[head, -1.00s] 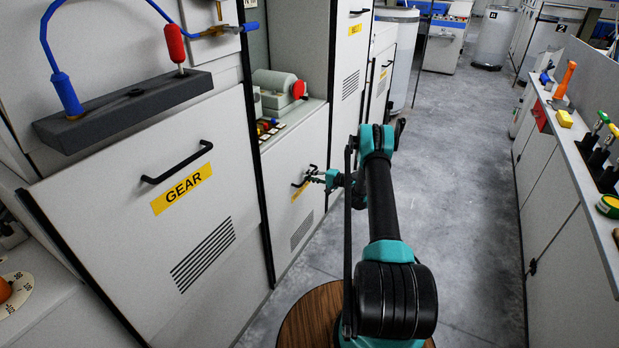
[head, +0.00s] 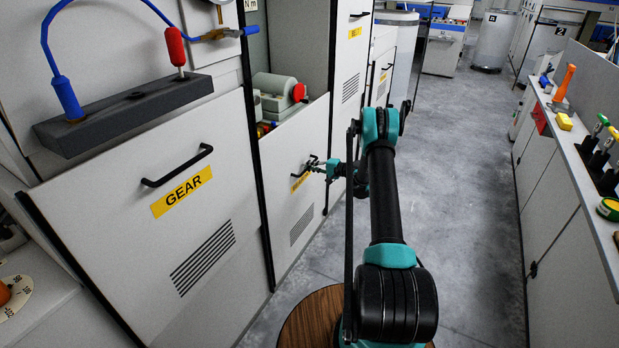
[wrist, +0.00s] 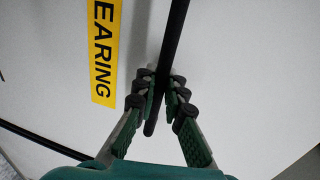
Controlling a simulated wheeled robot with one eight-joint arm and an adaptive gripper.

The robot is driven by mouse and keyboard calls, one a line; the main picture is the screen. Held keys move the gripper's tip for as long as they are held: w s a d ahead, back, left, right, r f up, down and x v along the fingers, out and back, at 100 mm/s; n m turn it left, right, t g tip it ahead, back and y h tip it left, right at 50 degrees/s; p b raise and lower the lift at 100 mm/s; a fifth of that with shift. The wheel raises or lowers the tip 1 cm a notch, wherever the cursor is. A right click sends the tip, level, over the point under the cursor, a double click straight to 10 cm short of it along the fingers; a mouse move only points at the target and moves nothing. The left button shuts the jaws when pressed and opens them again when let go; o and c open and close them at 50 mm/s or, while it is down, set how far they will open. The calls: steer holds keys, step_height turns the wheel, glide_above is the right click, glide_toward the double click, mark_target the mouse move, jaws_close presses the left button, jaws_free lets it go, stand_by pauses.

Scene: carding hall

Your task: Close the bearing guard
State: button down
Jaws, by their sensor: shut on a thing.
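The bearing guard (head: 292,212) is a pale panel with a black bar handle (head: 308,164), a partly hidden yellow label (head: 300,182) and a vent grille. Its top edge stands below an opening where a grey-green motor unit with a red end (head: 278,94) still shows. My gripper (head: 319,166) is at the handle. In the wrist view, my gripper's fingers (wrist: 163,90) are shut on the handle bar (wrist: 174,38), one finger on each side, next to the label reading "EARING" (wrist: 103,52).
The gear guard (head: 150,215) is left of the bearing guard, with a dark shelf (head: 125,112) holding a red-handled tool above it. The belt guard (head: 350,75) is beyond. A bench (head: 572,150) with tools lines the right side. The grey aisle floor (head: 450,150) between is clear.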

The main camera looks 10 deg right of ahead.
step_height(320, 180, up, 59)
steer(key=shift+r, duration=0.15)
steer(key=c, duration=1.6)
jaws_free()
steer(key=v, duration=1.2)
